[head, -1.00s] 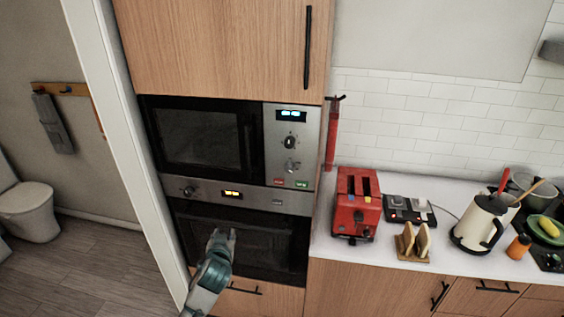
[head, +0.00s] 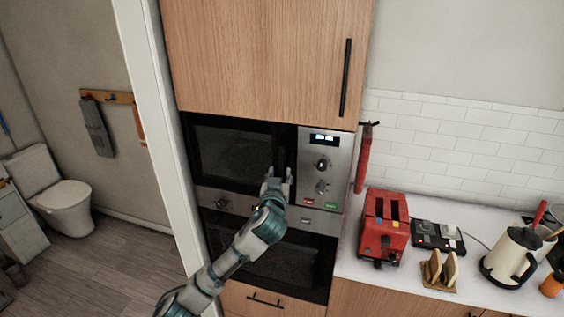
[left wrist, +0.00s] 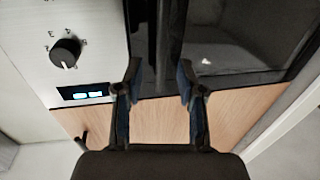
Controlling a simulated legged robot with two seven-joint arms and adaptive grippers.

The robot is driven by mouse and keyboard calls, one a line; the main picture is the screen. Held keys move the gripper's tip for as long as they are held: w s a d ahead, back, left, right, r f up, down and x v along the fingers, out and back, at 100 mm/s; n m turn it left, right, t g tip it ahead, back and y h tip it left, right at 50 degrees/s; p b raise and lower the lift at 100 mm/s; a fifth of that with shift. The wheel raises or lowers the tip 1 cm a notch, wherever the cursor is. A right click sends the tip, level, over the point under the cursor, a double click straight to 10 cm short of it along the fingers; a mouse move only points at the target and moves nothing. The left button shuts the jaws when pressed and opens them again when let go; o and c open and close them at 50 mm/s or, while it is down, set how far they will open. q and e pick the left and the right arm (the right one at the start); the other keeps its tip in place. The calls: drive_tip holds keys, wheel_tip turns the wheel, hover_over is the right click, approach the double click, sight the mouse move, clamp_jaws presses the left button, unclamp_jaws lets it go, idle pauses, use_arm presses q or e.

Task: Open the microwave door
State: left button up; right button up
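The microwave (head: 235,150) is built into the wooden cabinet, and its black door looks shut. A dark upright handle (left wrist: 168,40) runs along the door's edge beside the control panel. My left gripper (head: 277,174) is in front of the lower right part of the door, near the handle, and hides some of it. In the left wrist view the left gripper (left wrist: 158,82) is open, with its two fingers apart and the dark handle in line with the gap between them. I cannot tell whether they touch it. My right gripper is not in view.
The control panel (head: 322,165) with knobs and a lit display is right of the door. An oven (head: 280,262) is below. A red toaster (head: 385,226), a toast rack (head: 440,268) and a kettle (head: 510,256) stand on the counter. A white door frame (head: 155,120) is at the left.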

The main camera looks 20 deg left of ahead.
sight(280, 166)
use_arm(q)
drive_tip(key=w, duration=0.2)
drive_tip(key=w+a+p, duration=0.1)
drive_tip(key=w, duration=0.1)
drive_tip(key=shift+w, duration=0.35)
drive_tip(key=shift+w+a, duration=0.15)
drive_tip(key=shift+w, duration=0.4)
clamp_jaws()
